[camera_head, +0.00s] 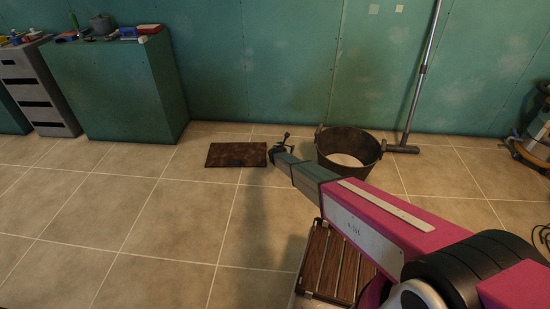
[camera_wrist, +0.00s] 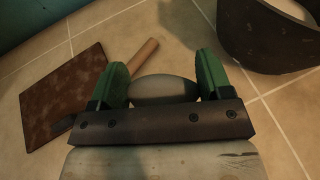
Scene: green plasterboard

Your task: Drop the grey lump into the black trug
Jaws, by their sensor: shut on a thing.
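The grey lump (camera_wrist: 165,88) sits between the two green fingers of my gripper (camera_wrist: 163,82) in the wrist view, and the gripper is shut on it. In the head view my gripper (camera_head: 279,147) is above the floor, to the left of the black trug (camera_head: 345,137); the lump cannot be made out there. The trug is a round, dark, open tub with a light bottom, standing on the tiles near the wall. In the wrist view the trug (camera_wrist: 262,45) is at the upper right, apart from the lump.
A brown mat (camera_head: 225,154) lies left of the trug. A wooden handle (camera_wrist: 146,52) shows beyond my gripper. A slatted wooden piece (camera_head: 325,262) is under my arm. A pole (camera_head: 420,75) with a floor head stands right of the trug. A cluttered green cabinet (camera_head: 115,90) is at left.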

